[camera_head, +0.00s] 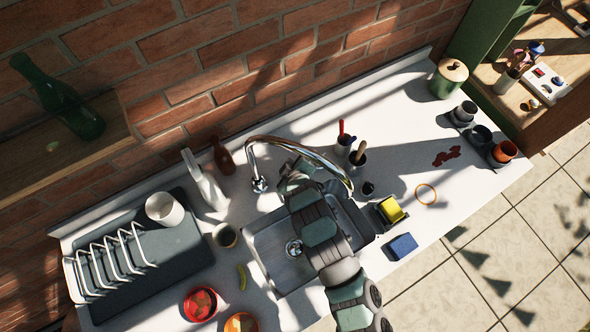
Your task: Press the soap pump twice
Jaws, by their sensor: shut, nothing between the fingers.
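A white bottle (206,186) with a narrow spout-like top stands behind the sink, left of the tap. A brown bottle (222,156) with a thin neck stands close to its right. I cannot tell for sure which of the two is the soap pump. My gripper (291,172) is at the far end of my arm, over the back part of the sink beside the tap's arch. It is shut and empty, to the right of both bottles and apart from them. Its fingertips are small and partly lost against the arm and tap.
The curved tap (304,150) arches over the sink (268,240). A drying rack (118,262) with a white cup (164,208) is at left. A brick wall closes the back.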

